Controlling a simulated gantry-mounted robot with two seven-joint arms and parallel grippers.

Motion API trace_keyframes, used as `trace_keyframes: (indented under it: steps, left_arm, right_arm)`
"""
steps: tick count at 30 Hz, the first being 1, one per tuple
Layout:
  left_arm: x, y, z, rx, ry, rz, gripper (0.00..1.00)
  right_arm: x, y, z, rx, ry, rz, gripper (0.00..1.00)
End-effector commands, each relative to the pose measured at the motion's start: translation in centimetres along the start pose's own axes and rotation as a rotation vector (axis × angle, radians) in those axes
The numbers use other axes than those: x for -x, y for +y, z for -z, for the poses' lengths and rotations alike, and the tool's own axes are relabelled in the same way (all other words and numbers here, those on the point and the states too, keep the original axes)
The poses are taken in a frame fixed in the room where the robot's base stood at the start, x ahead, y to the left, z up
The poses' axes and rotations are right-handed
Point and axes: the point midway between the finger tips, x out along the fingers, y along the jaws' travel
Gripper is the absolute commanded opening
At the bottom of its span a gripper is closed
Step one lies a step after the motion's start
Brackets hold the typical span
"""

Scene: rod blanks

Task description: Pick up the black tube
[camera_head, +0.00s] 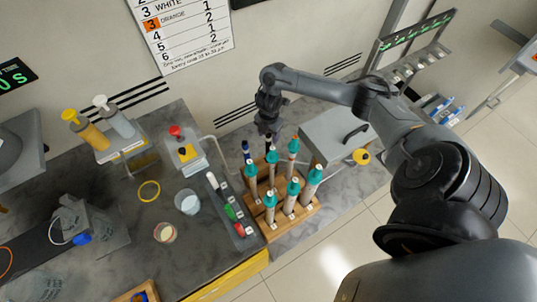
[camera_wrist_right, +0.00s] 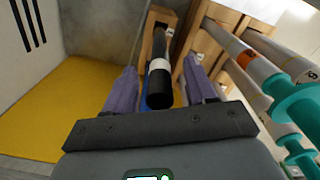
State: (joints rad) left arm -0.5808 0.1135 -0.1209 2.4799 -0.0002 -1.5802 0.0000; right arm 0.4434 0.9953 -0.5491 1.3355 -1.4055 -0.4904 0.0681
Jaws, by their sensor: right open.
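The black tube (camera_wrist_right: 159,90), with a pale band below its black end, stands in the wooden rack (camera_wrist_right: 177,17) in the right wrist view. My right gripper (camera_wrist_right: 160,68) is open, with one finger on each side of the tube and visible gaps between. In the head view my right gripper (camera_head: 267,128) points down over the back of the wooden rack (camera_head: 306,212). There the arm and gripper largely hide the black tube. My left gripper is not in view.
Several teal-capped tubes (camera_head: 270,198) stand close by in the rack; one teal cap (camera_wrist_right: 298,108) shows right of the gripper. A blue-capped tube (camera_head: 246,147) is at the rack's back left. A grey box (camera_head: 325,135) stands right of the gripper.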

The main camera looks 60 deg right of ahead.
Motion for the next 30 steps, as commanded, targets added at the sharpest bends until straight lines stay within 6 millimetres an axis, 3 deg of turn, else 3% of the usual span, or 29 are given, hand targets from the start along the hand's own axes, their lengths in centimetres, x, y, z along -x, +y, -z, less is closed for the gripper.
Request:
trace_keyframes:
  steps: [1, 5, 13, 24, 30]
  left_arm:
    - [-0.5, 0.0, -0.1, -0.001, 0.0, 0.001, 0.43]
    - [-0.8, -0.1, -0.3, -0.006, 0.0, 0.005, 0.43]
    - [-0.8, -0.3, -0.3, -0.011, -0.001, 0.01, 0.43]
    - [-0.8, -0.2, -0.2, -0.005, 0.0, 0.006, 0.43]
    - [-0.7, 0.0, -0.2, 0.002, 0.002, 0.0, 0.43]
  right_arm:
    - [-1.1, -0.1, 0.1, -0.001, 0.001, 0.001, 0.56]
    - [-2.3, -0.1, 0.0, -0.001, -0.001, 0.001, 0.56]
    - [-2.5, 0.0, 0.0, 0.0, -0.001, 0.0, 0.56]
    - [-2.5, 0.0, 0.0, 0.0, -0.001, 0.0, 0.0]
    - [-2.5, 0.0, 0.0, 0.0, -0.001, 0.0, 0.0]
